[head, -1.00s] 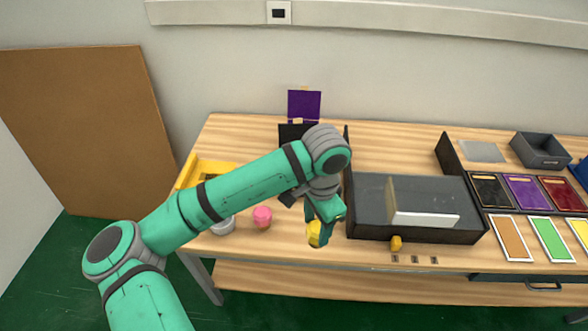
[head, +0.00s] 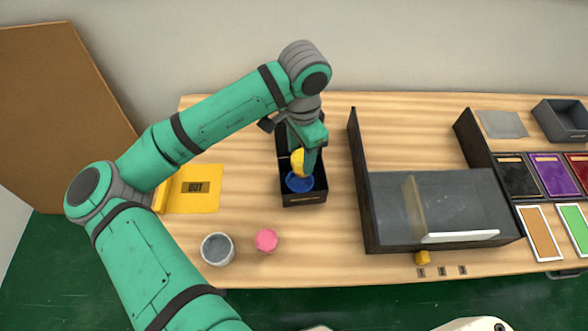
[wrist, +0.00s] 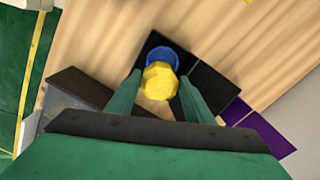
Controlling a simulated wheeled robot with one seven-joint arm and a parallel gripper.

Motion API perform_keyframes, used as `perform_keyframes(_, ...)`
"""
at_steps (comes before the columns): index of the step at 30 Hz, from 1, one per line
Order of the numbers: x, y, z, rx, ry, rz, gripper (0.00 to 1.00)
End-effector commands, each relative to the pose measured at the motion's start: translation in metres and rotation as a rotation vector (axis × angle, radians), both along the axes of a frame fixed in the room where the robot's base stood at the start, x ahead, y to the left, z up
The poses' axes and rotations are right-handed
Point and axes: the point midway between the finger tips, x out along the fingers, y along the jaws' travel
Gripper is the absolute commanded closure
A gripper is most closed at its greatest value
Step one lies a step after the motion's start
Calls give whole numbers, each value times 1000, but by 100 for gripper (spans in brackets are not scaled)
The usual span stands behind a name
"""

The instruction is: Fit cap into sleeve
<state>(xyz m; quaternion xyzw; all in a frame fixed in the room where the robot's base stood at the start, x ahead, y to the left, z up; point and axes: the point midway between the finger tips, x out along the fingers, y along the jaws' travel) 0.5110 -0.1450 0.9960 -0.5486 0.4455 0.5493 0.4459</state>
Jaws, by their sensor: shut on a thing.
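My gripper (head: 303,160) is shut on a yellow faceted cap (head: 297,163) and holds it over a narrow black box, which I take to be the sleeve (head: 304,199). A round blue item (head: 299,183) sits inside the sleeve, just in front of the yellow cap. In the wrist view the yellow cap (wrist: 159,81) lies between my two fingers and overlaps the blue item (wrist: 162,55). The black sleeve (wrist: 206,88) shows beside and behind them. I cannot tell whether the cap touches the blue item. My fingers hide the sleeve's rear part.
A pink cap (head: 266,240) and a grey round cup (head: 217,249) stand near the table's front edge. A yellow "OUT" tray (head: 207,203) is at left. A large dark open case (head: 385,244) with a tall side panel stands close right of the sleeve. Bare wood lies between.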

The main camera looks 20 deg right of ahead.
Motion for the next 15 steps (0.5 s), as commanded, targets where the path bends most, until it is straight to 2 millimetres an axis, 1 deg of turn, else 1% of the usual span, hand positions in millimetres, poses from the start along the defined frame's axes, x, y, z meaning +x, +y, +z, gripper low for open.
perform_keyframes(2, 0, 0, -2, 0, 0, -1, 80)
perform_keyframes(4, 0, 0, -10, 2, 2, 0, 80)
perform_keyframes(9, -1, 1, -40, 1, 3, 1, 80)
perform_keyframes(12, 0, 1, -54, 1, 2, 1, 80)
perform_keyframes(15, 0, 1, -61, 1, 0, 1, 80)
